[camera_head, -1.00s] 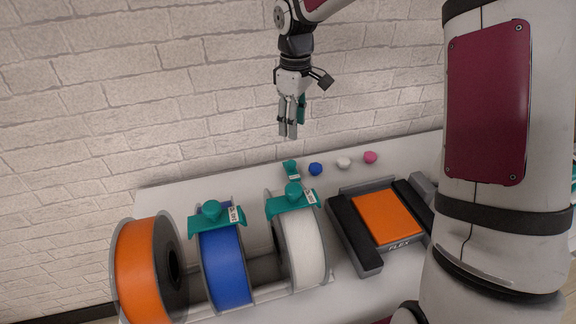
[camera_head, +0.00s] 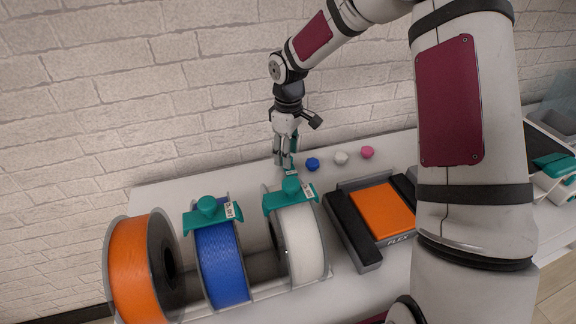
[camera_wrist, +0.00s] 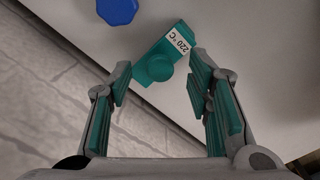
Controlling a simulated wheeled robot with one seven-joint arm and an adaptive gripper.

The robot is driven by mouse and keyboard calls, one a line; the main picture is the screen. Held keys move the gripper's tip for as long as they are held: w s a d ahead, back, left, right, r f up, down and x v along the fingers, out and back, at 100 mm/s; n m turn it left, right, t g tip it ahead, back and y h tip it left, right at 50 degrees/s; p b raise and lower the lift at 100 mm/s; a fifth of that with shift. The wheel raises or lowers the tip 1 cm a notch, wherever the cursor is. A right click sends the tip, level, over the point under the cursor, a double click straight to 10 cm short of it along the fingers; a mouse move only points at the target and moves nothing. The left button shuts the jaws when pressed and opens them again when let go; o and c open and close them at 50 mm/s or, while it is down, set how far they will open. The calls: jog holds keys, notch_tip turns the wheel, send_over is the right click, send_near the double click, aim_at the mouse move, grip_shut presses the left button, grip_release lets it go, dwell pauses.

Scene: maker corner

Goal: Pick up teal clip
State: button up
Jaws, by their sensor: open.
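A loose teal clip (camera_wrist: 152,70) with a round knob and a white "220 °C" label lies on the white table in the wrist view. It sits between and just beyond my gripper's fingertips. In the head view my gripper (camera_head: 285,165) hides most of this clip. My gripper (camera_wrist: 160,85) is open, pointing down, with teal pads on its fingers and nothing held. Two similar teal clips sit on spools: one on the blue spool (camera_head: 207,208) and one on the white spool (camera_head: 291,190).
Orange (camera_head: 137,270), blue (camera_head: 222,265) and white (camera_head: 303,245) spools stand in front of my gripper. Blue (camera_head: 312,164), white (camera_head: 341,158) and pink (camera_head: 367,152) small pieces lie to its right. A black device with an orange plate (camera_head: 383,211) stands nearby. A brick wall is behind.

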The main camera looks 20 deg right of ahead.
notch_tip(320, 180, down, 3)
jog(key=shift+r, duration=0.2)
jog(key=shift+c, duration=0.6)
jog(key=c, duration=0.8)
jog(key=shift+r, duration=0.1)
